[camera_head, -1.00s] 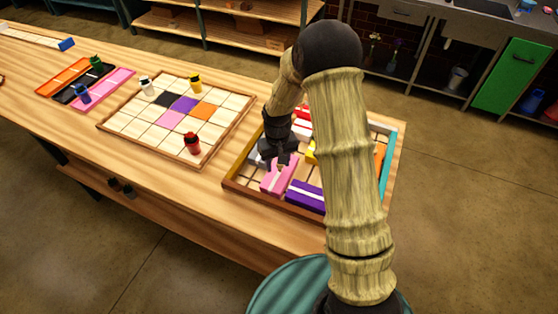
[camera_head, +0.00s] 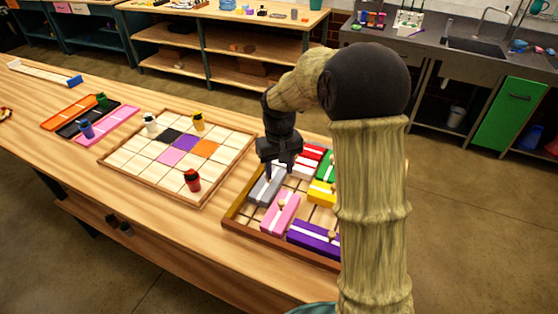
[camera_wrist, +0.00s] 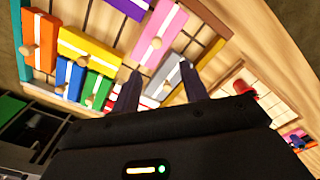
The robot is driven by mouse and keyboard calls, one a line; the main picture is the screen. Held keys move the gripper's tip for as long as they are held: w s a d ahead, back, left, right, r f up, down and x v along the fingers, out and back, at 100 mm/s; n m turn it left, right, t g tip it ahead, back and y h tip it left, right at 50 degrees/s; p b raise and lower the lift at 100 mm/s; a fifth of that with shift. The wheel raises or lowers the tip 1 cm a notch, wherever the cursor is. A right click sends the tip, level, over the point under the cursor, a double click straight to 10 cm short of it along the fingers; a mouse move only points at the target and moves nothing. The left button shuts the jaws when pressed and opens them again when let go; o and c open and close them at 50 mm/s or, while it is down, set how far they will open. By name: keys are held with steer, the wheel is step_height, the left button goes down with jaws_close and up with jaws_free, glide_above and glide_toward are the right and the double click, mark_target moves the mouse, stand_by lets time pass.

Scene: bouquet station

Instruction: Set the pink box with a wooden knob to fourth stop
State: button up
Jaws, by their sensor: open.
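The pink box (camera_head: 281,213) with a white stripe and a wooden knob lies in the front part of the wooden tray (camera_head: 240,226), between a grey box (camera_head: 266,187) and a purple box (camera_head: 314,240). The pink box also shows in the wrist view (camera_wrist: 158,35), beyond my fingers, with its knob toward the fingers. My gripper (camera_head: 283,172) is open and empty, behind the pink box and close to the grey box, apart from the pink box. In the wrist view my fingers (camera_wrist: 160,85) stand apart, with the grey box between and behind them. I cannot tell which stop the pink box is at.
Red (camera_head: 314,158), green (camera_head: 325,168) and yellow (camera_head: 321,193) boxes lie close by in the tray. My arm hides the tray's right side. A grid board (camera_head: 130,168) with several small coloured figures stands to the left.

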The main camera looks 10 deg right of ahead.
steer(key=shift+r, duration=1.75)
steer(key=s+d+f+m+t, duration=0.1)
steer(key=s+d+f, duration=0.1)
steer(key=s, duration=0.7)
steer(key=s+d+f+m+t, duration=0.1)
steer(key=s+d+f, duration=0.1)
steer(key=s, duration=0.7)
steer(key=shift+s+d+t, duration=0.2)
steer(key=shift+d+t, duration=0.1)
steer(key=shift+d, duration=0.5)
steer(key=shift+f, duration=0.1)
steer(key=shift+s, duration=0.1)
